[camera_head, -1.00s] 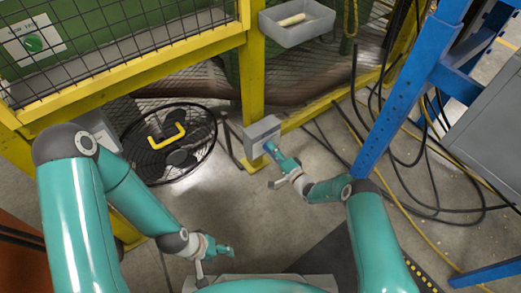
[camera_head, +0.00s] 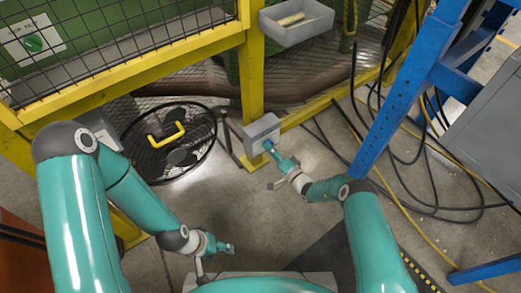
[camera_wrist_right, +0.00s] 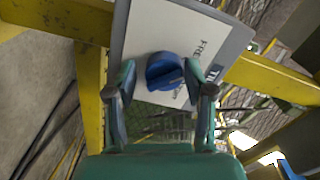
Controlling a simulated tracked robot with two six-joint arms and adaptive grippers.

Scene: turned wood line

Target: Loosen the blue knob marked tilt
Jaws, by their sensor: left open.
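The blue knob (camera_wrist_right: 165,70) sits on the pale face of a small grey box (camera_wrist_right: 225,45) in the right wrist view. Beside it are dark letters, partly hidden, and a blue label edge. A gap shows at the left finger; whether the right finger touches, I cannot tell. My left gripper (camera_head: 228,248) is open and empty, low over the floor.
A yellow post (camera_head: 252,75) and mesh guard stand behind the box. A round caged fan (camera_head: 170,145) with a yellow handle is to the left. A grey bin (camera_head: 300,28) hangs above. A blue upright (camera_head: 395,100) and black cables lie to the right.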

